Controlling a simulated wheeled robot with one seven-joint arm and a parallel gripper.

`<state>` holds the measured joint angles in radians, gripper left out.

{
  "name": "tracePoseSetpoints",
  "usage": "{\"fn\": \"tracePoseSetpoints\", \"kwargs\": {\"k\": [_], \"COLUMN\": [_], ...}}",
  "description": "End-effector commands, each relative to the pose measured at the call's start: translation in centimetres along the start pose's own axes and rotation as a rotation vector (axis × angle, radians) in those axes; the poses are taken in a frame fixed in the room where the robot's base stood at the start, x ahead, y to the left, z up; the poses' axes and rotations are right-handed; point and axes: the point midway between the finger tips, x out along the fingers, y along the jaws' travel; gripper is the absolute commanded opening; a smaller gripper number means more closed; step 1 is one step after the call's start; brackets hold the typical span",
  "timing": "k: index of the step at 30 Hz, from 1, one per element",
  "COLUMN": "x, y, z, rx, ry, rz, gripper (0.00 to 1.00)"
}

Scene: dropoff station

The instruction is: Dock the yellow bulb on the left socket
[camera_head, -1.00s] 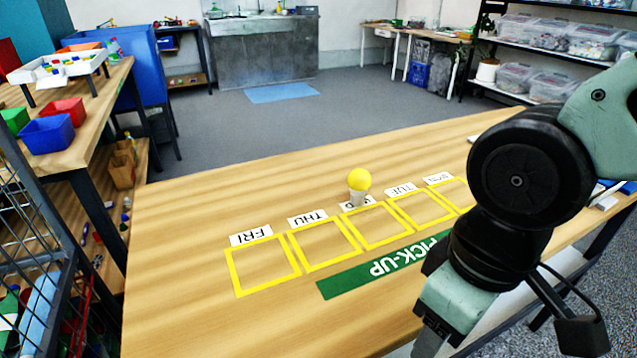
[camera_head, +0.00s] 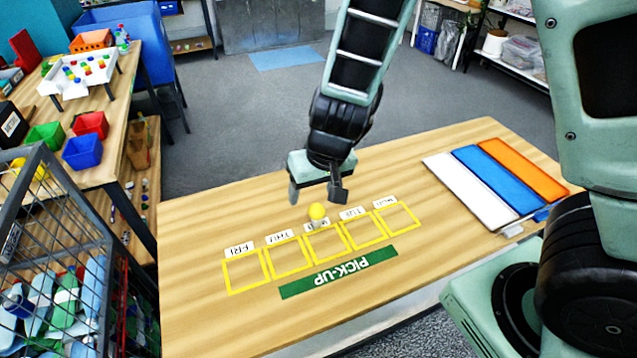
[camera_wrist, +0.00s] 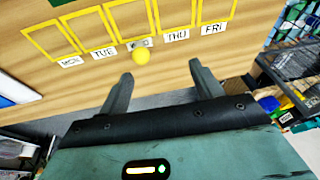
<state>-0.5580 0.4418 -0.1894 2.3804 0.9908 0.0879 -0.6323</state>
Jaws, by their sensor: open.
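The yellow bulb (camera_head: 317,211) has a round yellow top and a pale base. It stands on the wooden table at the middle label of a row of yellow squares. My gripper (camera_head: 318,194) is above and just behind it, pointing down, with its fingers apart and nothing between them. In the wrist view the bulb (camera_wrist: 141,55) lies beyond the open fingertips (camera_wrist: 160,80), a little left of the midline between them. I cannot make out a left socket in these views.
A green PICK-UP strip (camera_head: 339,272) lies in front of the squares. White, blue and orange panels (camera_head: 497,180) lie at the table's right. A wire cage (camera_head: 50,250) stands at the left, and a side table with small bins (camera_head: 82,152) is behind it.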

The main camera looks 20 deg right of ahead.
Motion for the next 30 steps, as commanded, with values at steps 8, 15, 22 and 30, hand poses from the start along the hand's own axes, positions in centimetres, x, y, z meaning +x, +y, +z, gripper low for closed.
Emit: {"fn": "tracePoseSetpoints", "kwargs": {"k": [8, 15, 22, 30], "x": [-1.4, 3.2, 7.9, 10.6], "y": [3.0, 3.8, 4.2, 4.4], "z": [-2.3, -2.3, -2.5, -2.7], "rx": [0.051, 0.059, 0.057, 0.054], "ry": [0.037, 0.039, 0.038, 0.039], "rz": [0.103, 0.108, 0.107, 0.106], "gripper": [0.65, 0.65, 0.65, 0.65]}}
